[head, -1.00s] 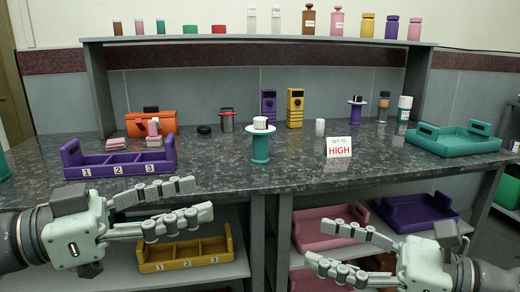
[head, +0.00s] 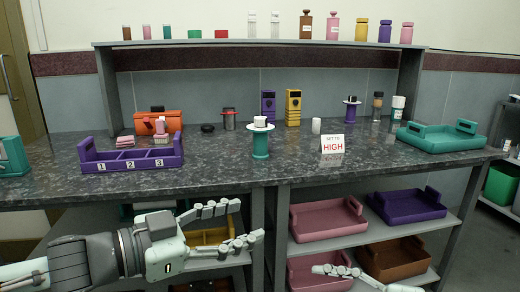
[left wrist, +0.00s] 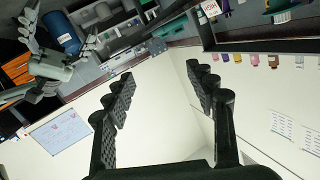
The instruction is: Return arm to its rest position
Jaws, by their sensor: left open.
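My left gripper (head: 250,218) is open and empty in the head view, in front of the counter's front edge and below the counter top. Its two fingers point right and stand apart; the left wrist view shows them spread too (left wrist: 160,68), with nothing between them. My right gripper (head: 335,272) shows only in part at the bottom edge of the head view, in front of the lower shelf. The rest of it is cut off, so its opening cannot be judged.
The dark counter (head: 225,178) carries a purple numbered tray (head: 130,166), a teal stand (head: 260,145), a "HIGH" sign (head: 333,150) and a teal tray (head: 440,140). Below, a yellow tray (head: 205,237) lies behind my left gripper; pink (head: 325,224) and purple (head: 408,206) trays stand right.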

